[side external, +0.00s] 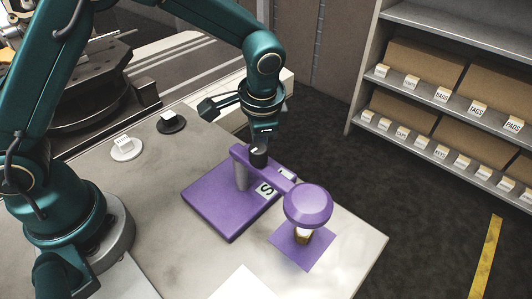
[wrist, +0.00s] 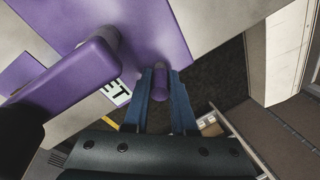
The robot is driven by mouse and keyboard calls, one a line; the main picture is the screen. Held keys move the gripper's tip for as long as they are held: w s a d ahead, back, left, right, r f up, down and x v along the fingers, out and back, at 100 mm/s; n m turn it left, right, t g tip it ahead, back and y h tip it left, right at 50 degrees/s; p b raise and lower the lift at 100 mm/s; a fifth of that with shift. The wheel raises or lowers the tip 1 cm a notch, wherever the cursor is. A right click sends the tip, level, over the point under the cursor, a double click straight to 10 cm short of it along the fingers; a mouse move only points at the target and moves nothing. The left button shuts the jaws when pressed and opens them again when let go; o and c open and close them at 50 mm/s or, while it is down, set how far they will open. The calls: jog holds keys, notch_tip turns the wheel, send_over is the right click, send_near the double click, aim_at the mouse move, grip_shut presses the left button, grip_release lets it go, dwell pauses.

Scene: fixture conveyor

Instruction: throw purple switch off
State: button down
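The purple switch fixture has a flat purple base (side external: 225,208) with an upright post and a purple horizontal arm (side external: 282,181), on the grey table. A white label (side external: 266,191) sits beside the arm; in the wrist view the label (wrist: 117,92) shows the letters "ET". My gripper (side external: 262,143) points down above the arm, by a dark round piece (side external: 258,157). In the wrist view, a short purple cylinder (wrist: 160,88) stands between my two fingertips (wrist: 167,85), nearly filling the gap. I cannot tell whether the fingers press on it.
A purple dome (side external: 307,204) stands over a small gold part on a purple square (side external: 303,258) at right. Shelves with boxes (side external: 425,65) stand beyond the table edge.

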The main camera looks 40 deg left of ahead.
jog(key=shift+s+a+h, duration=0.1)
jog(key=shift+a+h, duration=0.2)
jog(key=shift+h, duration=0.3)
jog(key=shift+a+h, duration=0.2)
jog(key=shift+h, duration=0.6)
jog(key=shift+a+h, duration=0.2)
jog(key=shift+h, duration=0.6)
jog(key=shift+r, duration=0.1)
jog(key=c, duration=1)
grip_release()
jog(key=shift+r, duration=0.1)
